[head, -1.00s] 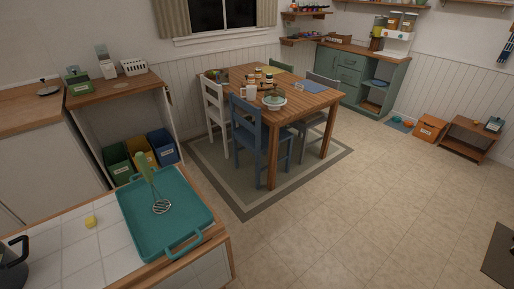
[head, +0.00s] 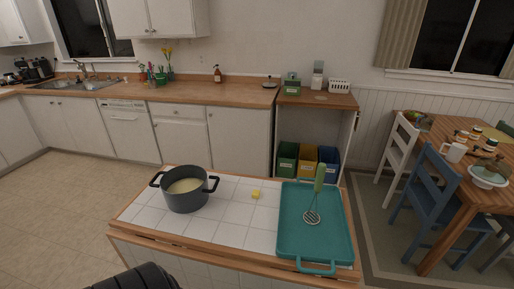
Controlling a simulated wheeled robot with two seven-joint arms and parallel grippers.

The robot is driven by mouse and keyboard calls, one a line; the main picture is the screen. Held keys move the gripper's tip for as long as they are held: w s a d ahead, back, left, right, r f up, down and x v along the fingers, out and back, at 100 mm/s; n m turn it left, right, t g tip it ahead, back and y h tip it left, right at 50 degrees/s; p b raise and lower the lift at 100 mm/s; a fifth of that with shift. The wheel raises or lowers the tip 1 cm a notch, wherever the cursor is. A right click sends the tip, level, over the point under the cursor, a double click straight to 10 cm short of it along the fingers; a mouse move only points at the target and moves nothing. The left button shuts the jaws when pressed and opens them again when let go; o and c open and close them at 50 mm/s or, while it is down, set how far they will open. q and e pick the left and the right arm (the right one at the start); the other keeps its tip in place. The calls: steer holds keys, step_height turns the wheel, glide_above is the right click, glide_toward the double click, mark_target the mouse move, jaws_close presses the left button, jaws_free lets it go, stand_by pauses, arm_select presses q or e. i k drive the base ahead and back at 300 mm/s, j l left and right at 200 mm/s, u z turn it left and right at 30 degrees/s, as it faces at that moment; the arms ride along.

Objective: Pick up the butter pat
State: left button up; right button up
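The butter pat (head: 256,194) is a small yellow block lying on the white tiled top of the island (head: 236,235). It sits between a dark pot on its left and a teal tray on its right, apart from both. Neither of my grippers shows in the head view. A black ribbed part at the bottom edge, left of centre, may be mine.
The dark pot (head: 188,200) holds something pale yellow. A dining table (head: 450,180) with chairs stands right. Open floor (head: 60,220) lies left of the island.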

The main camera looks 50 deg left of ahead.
mark_target(256, 194)
steer(key=u, duration=1.45)
steer(key=i+l+z, duration=0.3)
steer(key=z, duration=0.15)
